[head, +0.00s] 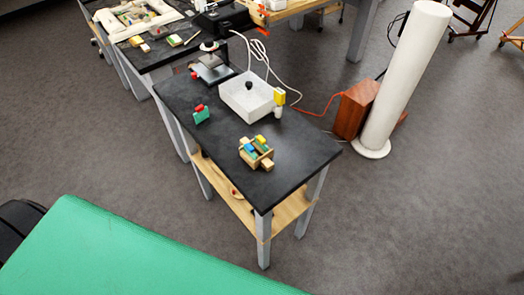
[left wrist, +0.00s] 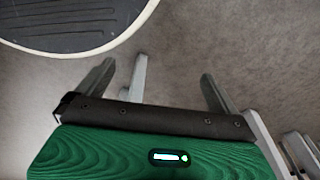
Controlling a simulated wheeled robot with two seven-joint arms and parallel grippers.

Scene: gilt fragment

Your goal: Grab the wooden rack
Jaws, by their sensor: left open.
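A small wooden rack (head: 246,158) stands near the front end of the dark-topped table in the head view. Blue, yellow and green blocks are in or on it, hiding part of its inside. My left gripper (left wrist: 157,72) shows in the left wrist view, its two grey fingers apart with nothing between them. The floor and grey legs lie beyond the fingers. The rack is not in that view, and neither gripper is in the head view.
On the dark table (head: 300,158) are a white box (head: 246,101), a green block with red on top (head: 201,115), and a yellow-topped white item (head: 279,98). A white column (head: 402,75) stands right. A green surface (head: 110,255) fills the lower left. Bare tabletop surrounds the rack.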

